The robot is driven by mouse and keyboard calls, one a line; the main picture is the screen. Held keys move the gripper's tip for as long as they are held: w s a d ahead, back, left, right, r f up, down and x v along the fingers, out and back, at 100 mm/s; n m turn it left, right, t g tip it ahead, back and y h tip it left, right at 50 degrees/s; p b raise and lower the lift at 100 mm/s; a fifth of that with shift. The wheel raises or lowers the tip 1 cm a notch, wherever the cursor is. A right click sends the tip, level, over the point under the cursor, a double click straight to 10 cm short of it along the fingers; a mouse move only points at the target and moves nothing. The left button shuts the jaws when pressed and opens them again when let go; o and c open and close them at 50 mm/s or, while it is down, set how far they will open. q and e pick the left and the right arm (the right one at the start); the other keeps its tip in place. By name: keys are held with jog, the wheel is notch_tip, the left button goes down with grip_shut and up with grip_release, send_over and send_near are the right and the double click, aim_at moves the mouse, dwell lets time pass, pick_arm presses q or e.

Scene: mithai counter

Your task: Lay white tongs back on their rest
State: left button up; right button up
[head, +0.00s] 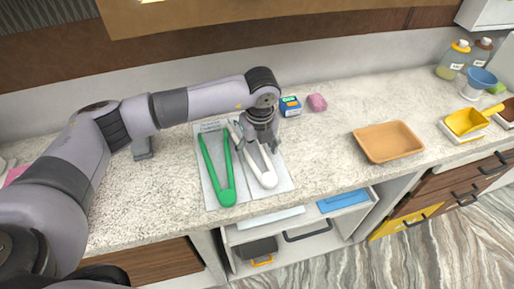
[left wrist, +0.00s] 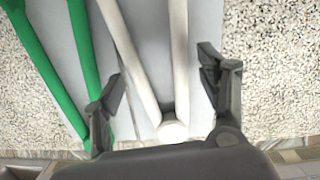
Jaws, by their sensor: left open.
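The white tongs (head: 267,178) lie on the right part of a pale grey rest (head: 284,184) on the counter, their joined end toward the front edge. My left gripper (head: 260,146) is over the tongs and hides part of their arms. In the left wrist view the open fingers of my left gripper (left wrist: 162,85) stand either side of the white tongs (left wrist: 178,60), with the joined end between them. The gripper holds nothing. Whether the fingers touch the rest (left wrist: 205,30) cannot be told. My right gripper is out of view.
Green tongs (head: 227,190) lie just left of the white ones, close to one finger. A blue box (head: 290,106) and a pink block (head: 317,102) stand behind. A tan tray (head: 388,142) is to the right, with clear counter between.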

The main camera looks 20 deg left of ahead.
pick_arm(q)
jog(key=shift+o, duration=0.5)
jog(key=o, duration=0.5)
jog(key=shift+c, duration=0.2)
notch_tip(320, 180, up, 12)
jog(key=s, duration=0.1)
jog(key=shift+d, duration=0.4)
jog(key=shift+f, duration=0.1)
